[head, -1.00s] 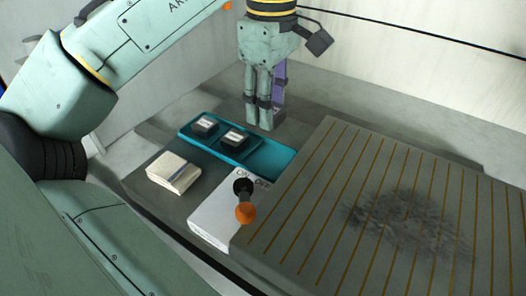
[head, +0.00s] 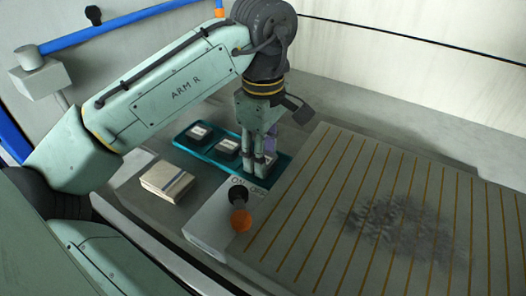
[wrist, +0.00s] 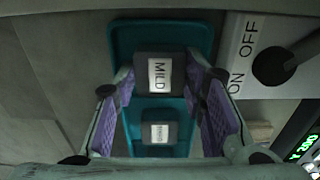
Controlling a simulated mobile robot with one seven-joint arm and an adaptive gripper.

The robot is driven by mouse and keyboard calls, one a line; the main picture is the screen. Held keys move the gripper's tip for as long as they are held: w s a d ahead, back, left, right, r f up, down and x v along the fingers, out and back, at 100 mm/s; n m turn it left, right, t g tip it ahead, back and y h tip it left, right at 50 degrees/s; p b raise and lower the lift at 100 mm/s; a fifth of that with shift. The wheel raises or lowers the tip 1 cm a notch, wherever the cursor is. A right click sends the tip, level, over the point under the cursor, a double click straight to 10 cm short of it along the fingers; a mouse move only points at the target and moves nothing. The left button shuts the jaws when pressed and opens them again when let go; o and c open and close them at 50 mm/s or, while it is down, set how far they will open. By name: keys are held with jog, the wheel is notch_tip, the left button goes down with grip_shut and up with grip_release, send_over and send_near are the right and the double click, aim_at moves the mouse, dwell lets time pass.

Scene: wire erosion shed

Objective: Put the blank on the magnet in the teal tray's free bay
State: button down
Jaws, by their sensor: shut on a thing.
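The teal tray (head: 183,143) lies left of the striped magnet plate (head: 400,190). Two dark blanks with white labels, the left one (head: 200,133) and the middle one (head: 227,147), sit in its bays. My gripper (head: 258,172) is down at the tray's right end, shut on a dark blank. In the wrist view this blank (wrist: 158,72), labelled MILD, is between the purple finger pads, over the tray's end bay. Another labelled blank (wrist: 158,132) shows behind it. I cannot tell whether the held blank touches the bay floor. The magnet plate is bare except for a dark smudge.
A pale block with a dark stripe (head: 167,181) lies in front of the tray. A wall rises behind.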

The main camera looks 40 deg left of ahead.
jog(key=shift+f, duration=0.1)
jog(key=c, duration=1.3)
grip_release()
notch_tip(320, 180, up, 12)
jog(key=p, duration=1.1)
jog(key=shift+p, duration=0.4)
